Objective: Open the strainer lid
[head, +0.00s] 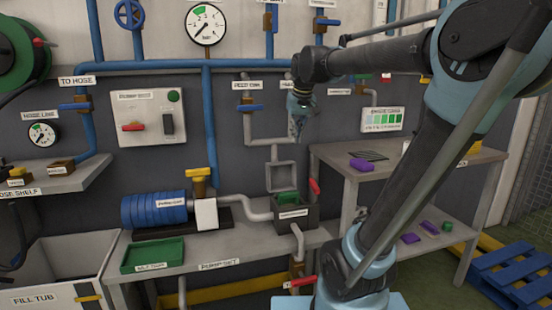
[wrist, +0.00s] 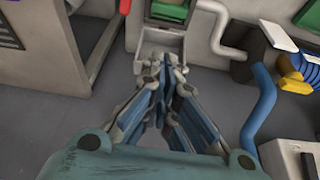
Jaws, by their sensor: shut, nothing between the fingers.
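The strainer box (head: 292,216) is a dark, open-topped box with a label on its front, at the right part of the pump bench. A green piece (head: 288,198) shows inside it, also in the wrist view (wrist: 166,11). A grey square frame (head: 281,177), perhaps the lid, stands upright behind the box; it also shows in the wrist view (wrist: 160,44). A red handle (head: 314,186) rises at the box's right side. My gripper (head: 296,132) is shut and empty, above and apart from the box; its closed fingers show in the wrist view (wrist: 167,70).
A blue pump (head: 153,209) and a green tray (head: 152,254) are on the bench left of the box. Grey pipes (head: 250,208) run beside and behind it. A side table (head: 410,158) stands right. A blue pallet (head: 515,272) lies on the floor.

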